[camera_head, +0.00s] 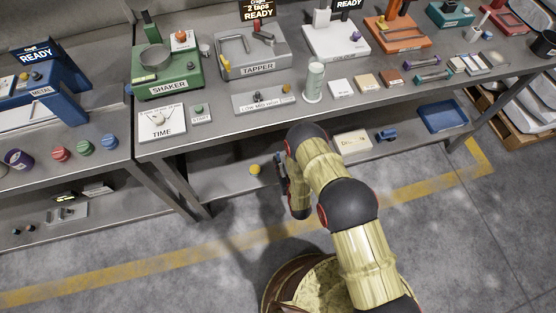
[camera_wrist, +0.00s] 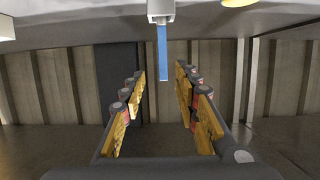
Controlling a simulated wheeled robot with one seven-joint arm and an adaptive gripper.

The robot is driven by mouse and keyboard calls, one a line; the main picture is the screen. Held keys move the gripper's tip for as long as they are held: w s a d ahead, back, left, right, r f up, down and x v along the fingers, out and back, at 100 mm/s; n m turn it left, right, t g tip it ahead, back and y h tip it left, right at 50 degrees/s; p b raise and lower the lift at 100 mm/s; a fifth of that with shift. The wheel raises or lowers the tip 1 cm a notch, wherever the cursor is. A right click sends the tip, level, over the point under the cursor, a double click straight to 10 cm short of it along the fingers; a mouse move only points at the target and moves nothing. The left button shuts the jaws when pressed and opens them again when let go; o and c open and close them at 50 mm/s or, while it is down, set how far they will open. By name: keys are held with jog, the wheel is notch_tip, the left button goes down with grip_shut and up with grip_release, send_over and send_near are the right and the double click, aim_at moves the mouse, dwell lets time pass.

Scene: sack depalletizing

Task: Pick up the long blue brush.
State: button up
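In the wrist view, a long narrow blue strip (camera_wrist: 162,54) extends from a pale grey block (camera_wrist: 161,10) near the top centre. It looks like the long blue brush, though its bristles cannot be made out. My gripper (camera_wrist: 160,84) is open, with its yellow-padded fingers apart and nothing between them. The blue strip lies beyond the fingertips, roughly on the gripper's midline. In the head view my gripper (camera_head: 281,172) is at the front of the lower shelf, below the bench top. I cannot pick out the brush in the head view; my arm covers part of that shelf.
The bench top (camera_head: 222,131) overhangs the lower shelf (camera_head: 222,180). On that shelf are a yellow round piece (camera_head: 255,169), a cream box (camera_head: 352,143), a small blue object (camera_head: 386,135) and a blue tray (camera_head: 443,116). A green-white cylinder (camera_head: 314,82) stands above on the bench.

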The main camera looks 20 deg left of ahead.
aim_at(278, 155)
jog(key=b+x, duration=0.2)
jog(key=x, duration=0.2)
jog(key=shift+a+f, duration=0.25)
jog(key=shift+w+a+b, duration=0.3)
jog(key=shift+w+b, duration=0.05)
jog(key=shift+w, duration=0.2)
jog(key=c, duration=0.3)
grip_shut()
